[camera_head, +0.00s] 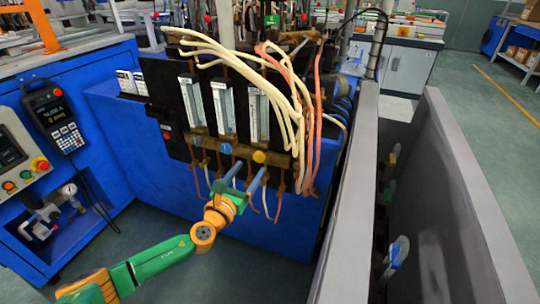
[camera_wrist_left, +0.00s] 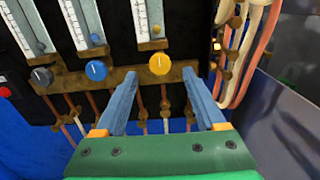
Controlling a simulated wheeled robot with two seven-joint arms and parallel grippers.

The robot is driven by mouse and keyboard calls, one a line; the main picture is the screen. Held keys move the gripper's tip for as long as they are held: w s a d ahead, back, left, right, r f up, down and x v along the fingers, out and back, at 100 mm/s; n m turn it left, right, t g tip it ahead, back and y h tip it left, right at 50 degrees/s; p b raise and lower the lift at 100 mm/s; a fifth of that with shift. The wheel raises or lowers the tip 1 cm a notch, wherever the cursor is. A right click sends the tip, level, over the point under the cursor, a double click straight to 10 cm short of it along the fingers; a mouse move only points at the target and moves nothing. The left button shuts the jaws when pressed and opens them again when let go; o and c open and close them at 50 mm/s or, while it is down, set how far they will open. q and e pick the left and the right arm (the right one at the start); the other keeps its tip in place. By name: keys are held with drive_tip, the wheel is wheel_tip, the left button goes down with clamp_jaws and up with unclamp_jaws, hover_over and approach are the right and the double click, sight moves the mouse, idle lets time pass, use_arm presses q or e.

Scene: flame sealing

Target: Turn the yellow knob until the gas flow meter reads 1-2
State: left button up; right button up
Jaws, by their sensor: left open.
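The yellow knob (camera_head: 260,156) is the rightmost of three knobs on the brass strip below the flow meters; it also shows in the left wrist view (camera_wrist_left: 160,65). The right-hand gas flow meter (camera_head: 258,114) stands above it. In the left wrist view that meter (camera_wrist_left: 144,14) has a yellow float near its bottom, but the exact reading is too small to tell. My left gripper (camera_head: 248,169) is open, and its blue fingers point at the panel. In the wrist view its fingertips (camera_wrist_left: 160,73) lie apart on either side of the yellow knob, with no clear contact. My right gripper is out of view.
A blue knob (camera_head: 226,148) and a grey knob (camera_head: 195,140) sit left of the yellow one. Cream hoses (camera_head: 285,95) and orange hoses (camera_head: 315,130) hang close on the right. Thin pipes run below the strip. A grey partition (camera_head: 345,195) stands at right.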

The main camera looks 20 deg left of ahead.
sight(258, 158)
use_arm(q)
drive_tip(key=w, duration=0.3)
drive_tip(key=w+b, duration=0.1)
drive_tip(key=w, duration=0.2)
drive_tip(key=shift+a+f, duration=0.1)
drive_tip(key=shift+a, duration=0.1)
clamp_jaws()
drive_tip(key=shift+n, duration=0.3)
